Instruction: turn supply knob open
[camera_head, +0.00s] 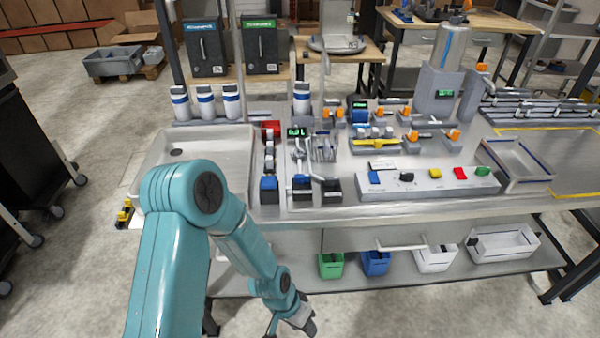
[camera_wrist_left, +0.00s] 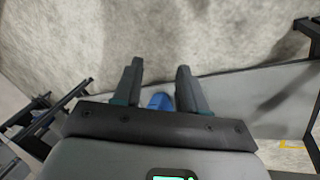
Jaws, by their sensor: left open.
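I cannot single out the supply knob in either view. A grey control panel (camera_head: 440,187) with blue, black, yellow, red and green controls sits at the front right of the bench. My left gripper (camera_head: 292,324) is low in the head view, in front of the bench and partly cut off by the bottom edge. In the left wrist view its two dark fingers (camera_wrist_left: 160,85) are apart. A small blue object (camera_wrist_left: 160,101) shows between them near the palm; what it is and whether it touches is unclear. My right gripper is not in view.
The metal bench (camera_head: 330,207) holds a sink (camera_head: 185,152), bottles and dispensers. On the lower shelf (camera_head: 395,286) stand a green bin (camera_head: 331,266), a blue bin (camera_head: 375,264) and white bins. A dark cart (camera_head: 32,140) is at left. Floor (camera_head: 75,265) at front left is clear.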

